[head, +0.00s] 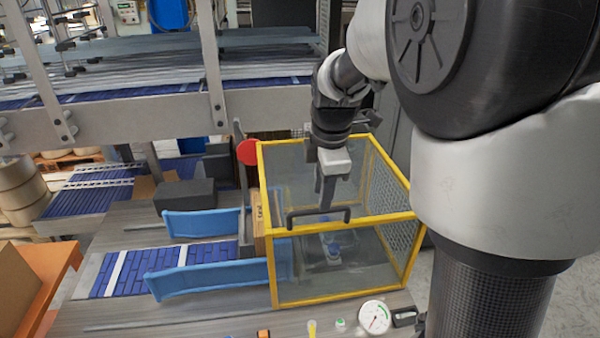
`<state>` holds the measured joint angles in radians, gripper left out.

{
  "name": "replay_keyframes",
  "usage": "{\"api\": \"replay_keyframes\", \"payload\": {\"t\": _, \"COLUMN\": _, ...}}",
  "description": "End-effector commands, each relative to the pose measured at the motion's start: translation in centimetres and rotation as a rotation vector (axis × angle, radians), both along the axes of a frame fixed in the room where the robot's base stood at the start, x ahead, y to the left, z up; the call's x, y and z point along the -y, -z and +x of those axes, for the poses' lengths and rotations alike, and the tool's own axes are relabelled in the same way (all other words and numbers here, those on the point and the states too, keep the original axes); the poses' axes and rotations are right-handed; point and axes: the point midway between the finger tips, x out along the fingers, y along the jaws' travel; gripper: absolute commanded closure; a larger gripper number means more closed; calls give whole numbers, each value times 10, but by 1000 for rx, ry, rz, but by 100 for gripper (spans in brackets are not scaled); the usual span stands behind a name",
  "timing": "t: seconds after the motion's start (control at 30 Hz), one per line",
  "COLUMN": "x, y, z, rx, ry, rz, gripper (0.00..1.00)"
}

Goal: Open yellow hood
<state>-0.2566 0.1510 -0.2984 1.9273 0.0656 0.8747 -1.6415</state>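The yellow hood (340,296) is a box-shaped yellow frame with clear and mesh panels, standing at the middle right. It looks closed, its frame sitting down on the machine bed. A dark bar handle (292,219) is fixed along the top of its front side. My gripper (325,207) reaches down from above, and its fingers overlap the middle of the handle in the picture. I cannot tell whether they touch or grip the handle, or how far apart they are. Parts inside the hood show dimly through the clear panel.
Blue side guides (208,279) flank a blue conveyor belt (150,268) left of the hood. A red round disc (248,152) stands by the hood's back left corner. A dial gauge (374,317) sits in front.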

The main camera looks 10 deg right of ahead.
Motion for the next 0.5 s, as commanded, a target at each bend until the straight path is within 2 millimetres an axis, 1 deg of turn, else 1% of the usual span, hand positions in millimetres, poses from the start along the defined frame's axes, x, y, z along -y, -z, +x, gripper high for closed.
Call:
{"api": "replay_keyframes", "payload": {"t": 0.03, "x": 0, "y": 11, "z": 1, "rx": -5, "ry": 1, "rz": -1, "gripper": 69}}
{"api": "replay_keyframes", "payload": {"t": 0.2, "x": 0, "y": 31, "z": 6, "rx": -2, "ry": 0, "rz": 0, "gripper": 69}}
{"api": "replay_keyframes", "payload": {"t": 0.33, "x": 0, "y": 39, "z": 7, "rx": -1, "ry": 1, "rz": 0, "gripper": 69}}
{"api": "replay_keyframes", "payload": {"t": 0.5, "x": 0, "y": 41, "z": 8, "rx": 0, "ry": 1, "rz": 0, "gripper": 69}}
